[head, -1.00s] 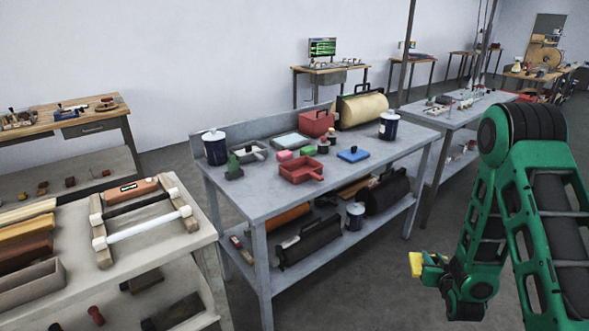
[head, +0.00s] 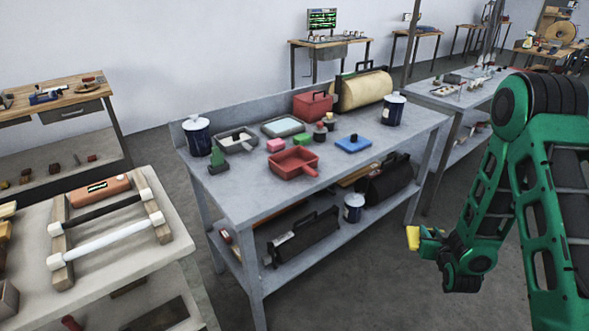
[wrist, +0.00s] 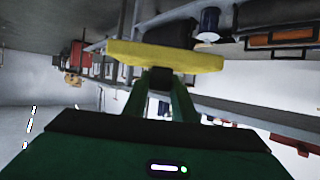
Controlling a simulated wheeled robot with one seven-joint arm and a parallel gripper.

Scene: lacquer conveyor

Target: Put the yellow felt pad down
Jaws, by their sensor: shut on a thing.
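My gripper (head: 431,236) is shut on the yellow felt pad (head: 413,238). It holds the pad in the air to the right of the grey workbench (head: 262,195), apart from it and lower than its top. In the wrist view the yellow felt pad (wrist: 165,56) lies crosswise in the tips of my gripper (wrist: 160,80), with bench legs and shelf items behind it.
The workbench top holds a red tray (head: 293,162), a blue pad (head: 353,144), pink and green blocks, and dark cans. Its front right area is bare. The lower shelf holds black cases (head: 303,237). A pale bench (head: 120,255) stands at the left.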

